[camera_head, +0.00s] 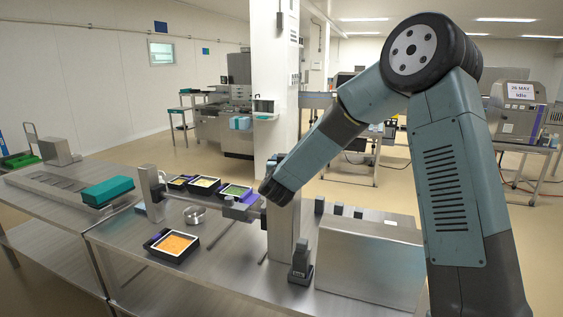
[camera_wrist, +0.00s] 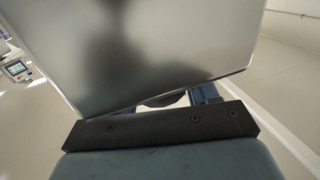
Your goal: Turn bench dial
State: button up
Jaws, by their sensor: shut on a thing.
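My gripper (camera_wrist: 180,98) shows at the lower middle of the wrist view, partly covered by a large bright metal panel (camera_wrist: 150,50). It is shut on a dark rounded thing (camera_wrist: 163,101) under the panel's lower edge, which looks like the bench dial. Only a small part of it shows, so its turn angle cannot be read. In the head view my wrist reaches down beside the grey upright post on the steel bench (camera_head: 225,255). The dial cannot be made out there.
A black tray with orange food (camera_head: 174,246) lies at the bench front, near a small metal bowl (camera_head: 194,215). More filled trays stand behind, one with green food (camera_head: 236,191). A large metal box (camera_head: 368,265) stands at right. Teal packs (camera_head: 108,191) lie on the left bench.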

dwell(0.4)
jog(key=o, duration=1)
jog(key=shift+c, duration=0.2)
jog(key=shift+s, duration=0.1)
jog(key=s+a, duration=0.1)
jog(key=s, duration=1.2)
jog(key=shift+s+f, duration=0.15)
jog(key=shift+s, duration=0.1)
jog(key=shift+a, duration=0.1)
